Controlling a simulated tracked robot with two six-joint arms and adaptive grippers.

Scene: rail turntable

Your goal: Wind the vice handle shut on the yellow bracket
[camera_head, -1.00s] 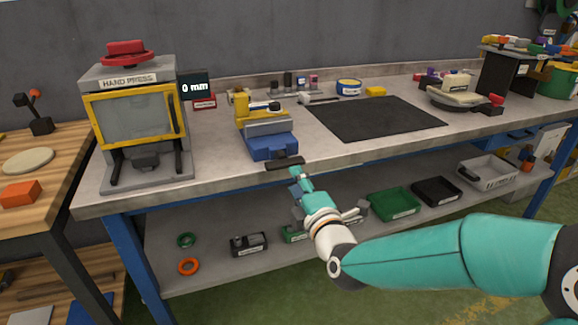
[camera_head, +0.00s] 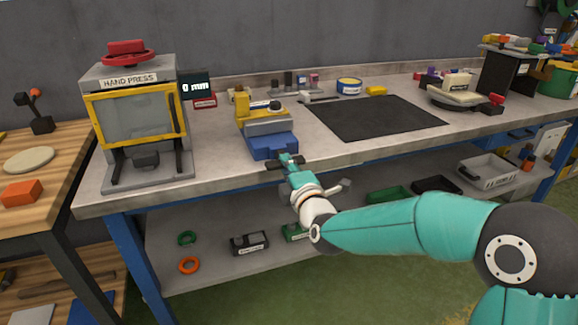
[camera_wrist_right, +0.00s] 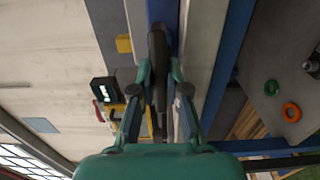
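The vice (camera_head: 275,146) is blue and grey and stands at the bench's front edge. The yellow bracket (camera_head: 243,108) is at the vice's grey jaws. The vice handle (camera_head: 273,164), a dark bar, sticks out in front of the vice over the bench edge. My right gripper (camera_head: 288,162) is at the handle. In the right wrist view the dark handle (camera_wrist_right: 157,60) runs between the two fingers of the right gripper (camera_wrist_right: 160,72). The fingers stand apart, one on each side; firm contact is not clear. My left gripper is not in view.
A hand press (camera_head: 138,120) stands left of the vice. A lower shelf (camera_head: 215,275) with bins and rings is below the bench top. A wooden table (camera_head: 40,165) is at the left.

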